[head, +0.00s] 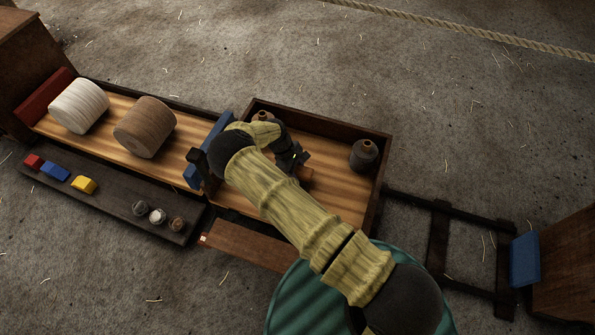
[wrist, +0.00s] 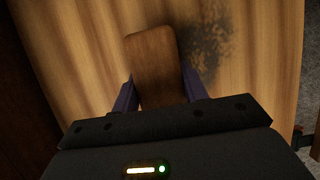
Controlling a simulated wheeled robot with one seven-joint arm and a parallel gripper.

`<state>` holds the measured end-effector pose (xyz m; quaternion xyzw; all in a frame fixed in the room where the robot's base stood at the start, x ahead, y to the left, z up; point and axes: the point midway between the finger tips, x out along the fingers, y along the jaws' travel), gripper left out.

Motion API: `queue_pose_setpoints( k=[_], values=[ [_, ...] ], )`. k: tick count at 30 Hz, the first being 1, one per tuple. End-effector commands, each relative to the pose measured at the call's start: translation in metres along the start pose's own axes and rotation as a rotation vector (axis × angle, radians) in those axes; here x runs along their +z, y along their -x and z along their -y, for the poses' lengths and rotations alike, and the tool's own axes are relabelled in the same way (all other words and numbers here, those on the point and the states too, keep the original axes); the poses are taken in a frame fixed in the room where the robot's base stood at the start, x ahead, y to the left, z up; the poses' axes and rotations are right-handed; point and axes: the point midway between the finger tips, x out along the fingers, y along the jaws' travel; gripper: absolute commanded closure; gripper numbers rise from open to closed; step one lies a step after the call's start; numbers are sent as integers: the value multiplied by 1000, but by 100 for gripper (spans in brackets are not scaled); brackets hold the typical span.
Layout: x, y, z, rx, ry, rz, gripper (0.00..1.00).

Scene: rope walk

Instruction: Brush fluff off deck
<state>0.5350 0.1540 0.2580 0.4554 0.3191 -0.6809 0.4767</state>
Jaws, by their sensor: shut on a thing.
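My gripper (wrist: 156,92) is shut on a brown wooden brush block (wrist: 153,55), which stands out between its two fingers. In the head view my gripper (head: 298,168) is over the right-hand deck (head: 330,187), a striped wooden floor with a dark raised rim. A bit of the brush (head: 305,174) shows beside it. A dark, speckled patch (wrist: 209,48) lies on the deck just right of the brush in the wrist view; I cannot tell fluff from shadow there. The bristles are hidden, and my arm covers part of the deck.
The left deck holds white (head: 79,106) and brown (head: 145,127) reels. A dark rail frame (head: 440,240) extends right.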

Motion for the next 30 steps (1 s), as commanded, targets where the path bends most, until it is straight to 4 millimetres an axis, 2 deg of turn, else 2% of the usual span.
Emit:
queue_pose_setpoints(
  k=[14, 30],
  values=[
    [-2, -4, 1, 0, 1, 0, 86],
    [-1, -2, 35, 1, 1, 1, 86]
  ],
)
